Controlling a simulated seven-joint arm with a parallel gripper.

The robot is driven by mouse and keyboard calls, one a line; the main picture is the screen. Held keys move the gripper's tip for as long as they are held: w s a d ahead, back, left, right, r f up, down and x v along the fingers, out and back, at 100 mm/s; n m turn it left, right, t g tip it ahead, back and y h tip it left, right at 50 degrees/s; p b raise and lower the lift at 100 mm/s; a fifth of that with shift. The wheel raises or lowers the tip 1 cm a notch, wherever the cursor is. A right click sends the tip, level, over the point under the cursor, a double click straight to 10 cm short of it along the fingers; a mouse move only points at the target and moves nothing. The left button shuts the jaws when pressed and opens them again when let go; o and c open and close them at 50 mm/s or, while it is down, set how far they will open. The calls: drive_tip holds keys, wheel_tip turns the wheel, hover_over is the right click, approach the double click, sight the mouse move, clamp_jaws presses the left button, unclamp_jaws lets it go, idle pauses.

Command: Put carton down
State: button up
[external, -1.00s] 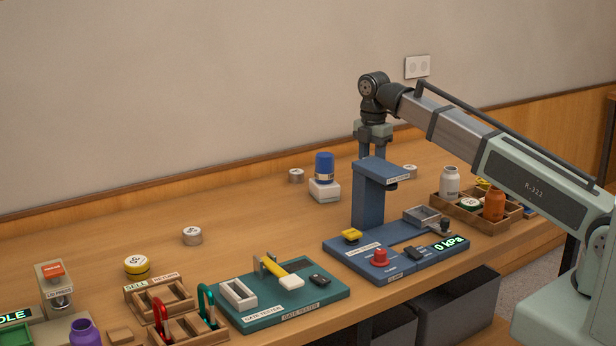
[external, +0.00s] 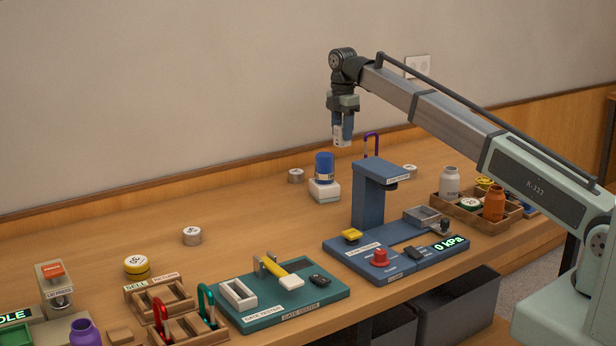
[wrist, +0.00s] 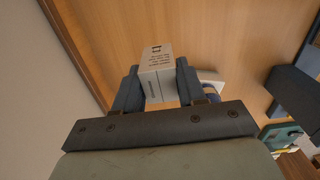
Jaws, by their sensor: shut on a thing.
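A small white carton (wrist: 157,72) with dark print is held between the two fingers of my gripper (wrist: 156,85) in the wrist view. In the external view my gripper (external: 343,128) points down, shut on the carton (external: 342,138), whose lower end shows below the fingertips. It hangs in the air above the back part of the wooden table (external: 250,215), up and slightly right of the blue-capped white block. Much of the carton is hidden by the fingers in the external view.
A blue press stand (external: 371,195) is just right, with a purple-looped item (external: 371,140) behind it. The blue-capped thing (external: 324,168) on a white block (external: 324,190) stands below. Small tins (external: 296,176) are nearby. The table's left back is mostly clear.

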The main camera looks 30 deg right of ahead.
drive_tip(key=shift+f+m, duration=0.3)
drive_tip(key=shift+f, duration=4.75)
drive_tip(key=o, duration=1.1)
drive_tip(key=shift+f, duration=0.1)
wheel_tip(320, 180, up, 12)
drive_tip(key=shift+r, duration=0.15)
